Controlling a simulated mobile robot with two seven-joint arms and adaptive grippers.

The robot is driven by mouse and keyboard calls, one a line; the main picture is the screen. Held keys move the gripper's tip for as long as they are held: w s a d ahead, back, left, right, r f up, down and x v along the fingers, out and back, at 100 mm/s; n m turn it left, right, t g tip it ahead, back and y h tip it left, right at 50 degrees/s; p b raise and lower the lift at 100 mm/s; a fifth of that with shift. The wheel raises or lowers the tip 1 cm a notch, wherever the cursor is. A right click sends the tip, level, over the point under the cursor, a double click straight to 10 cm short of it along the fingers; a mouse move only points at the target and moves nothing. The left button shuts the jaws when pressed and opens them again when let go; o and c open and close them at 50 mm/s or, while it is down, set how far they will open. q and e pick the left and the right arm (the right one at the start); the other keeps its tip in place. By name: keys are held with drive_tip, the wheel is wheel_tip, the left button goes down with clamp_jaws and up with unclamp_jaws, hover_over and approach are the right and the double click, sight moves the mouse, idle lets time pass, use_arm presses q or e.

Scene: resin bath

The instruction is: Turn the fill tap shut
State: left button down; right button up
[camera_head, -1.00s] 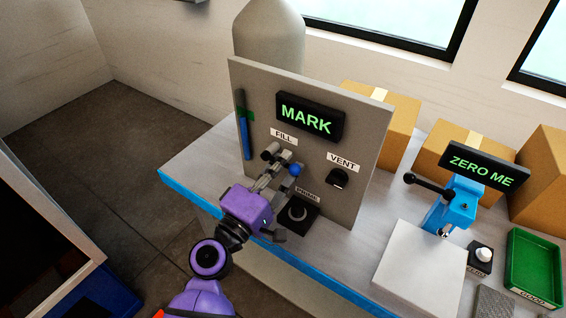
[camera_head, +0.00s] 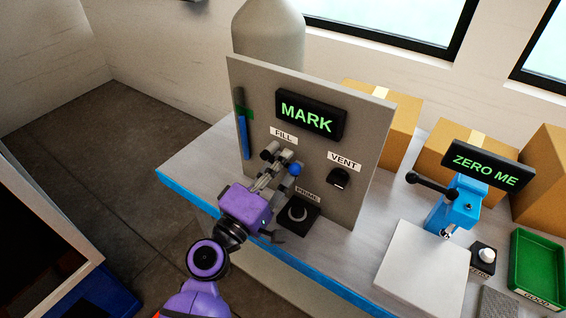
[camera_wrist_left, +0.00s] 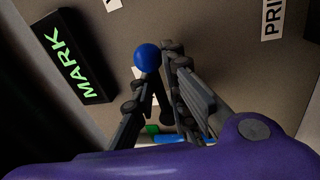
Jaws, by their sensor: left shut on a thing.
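The grey panel (camera_head: 355,205) carries the FILL label (camera_head: 284,133) with the fill tap (camera_head: 269,151) below it. A blue ball (camera_head: 295,169) marks the end of the tap's handle. My left gripper (camera_head: 284,163) is in front of the panel, shut on the tap handle beside the ball. In the left wrist view the ball (camera_wrist_left: 147,57) shows at the fingertips (camera_wrist_left: 158,70); the fingers hide most of the handle. A sight tube (camera_head: 244,138) at the panel's left edge shows blue below a green band. The display (camera_head: 310,117) reads MARK. My right gripper is out of view.
The VENT knob (camera_head: 338,180) is right of the tap, and the PRIME button (camera_head: 298,214) is below it, close to my gripper. Further right stand a blue press (camera_head: 455,207), a ZERO ME display (camera_head: 482,166) and a green tray (camera_head: 540,263). Cardboard boxes stand behind.

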use_arm(q)
drive_tip(key=shift+f+m, duration=0.2)
drive_tip(key=shift+m, duration=0.1)
drive_tip(key=shift+f+m+h+b, duration=0.3)
drive_tip(key=shift+m+b, duration=0.2)
drive_tip(key=shift+b, duration=0.2)
